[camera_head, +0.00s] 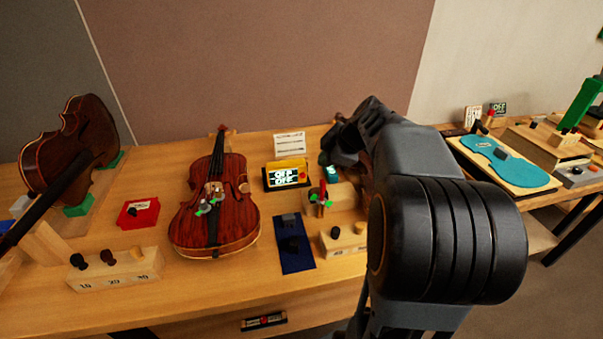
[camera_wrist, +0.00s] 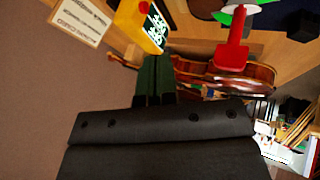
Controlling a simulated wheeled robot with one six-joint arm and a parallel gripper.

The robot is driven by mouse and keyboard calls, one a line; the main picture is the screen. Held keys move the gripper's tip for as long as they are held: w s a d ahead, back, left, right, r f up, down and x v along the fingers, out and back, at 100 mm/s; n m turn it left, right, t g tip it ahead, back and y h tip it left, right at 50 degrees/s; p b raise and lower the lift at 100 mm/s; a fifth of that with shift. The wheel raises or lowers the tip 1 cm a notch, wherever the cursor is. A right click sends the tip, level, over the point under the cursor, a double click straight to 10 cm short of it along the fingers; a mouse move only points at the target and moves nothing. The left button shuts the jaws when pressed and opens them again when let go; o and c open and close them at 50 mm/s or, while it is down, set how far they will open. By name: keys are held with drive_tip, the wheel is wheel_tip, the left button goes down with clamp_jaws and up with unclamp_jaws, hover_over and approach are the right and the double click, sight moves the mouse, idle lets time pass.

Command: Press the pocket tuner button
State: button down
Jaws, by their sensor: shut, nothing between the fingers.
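The pocket tuner (camera_head: 287,166) is a yellow box with a dark lit display that reads OFF. It stands at the back middle of the bench, right of the violin, and a small red button (camera_head: 302,175) shows at the right of its face. My gripper (camera_head: 329,176) is just right of the tuner, partly hidden by my arm. In the wrist view its dark green fingers (camera_wrist: 156,62) are together and empty, apart from the tuner.
A violin (camera_head: 214,210) lies left of the tuner, and a white card (camera_head: 290,144) stands behind it. A dark blue mat (camera_head: 296,262) lies nearer the front edge.

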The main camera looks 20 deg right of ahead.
sight(303, 176)
drive_tip(key=shift+w+d+f+n+b, duration=0.4)
drive_tip(key=shift+w+f, duration=0.25)
drive_tip(key=shift+w, duration=0.05)
drive_tip(key=shift+x, duration=5)
drive_tip(key=shift+w, duration=0.15)
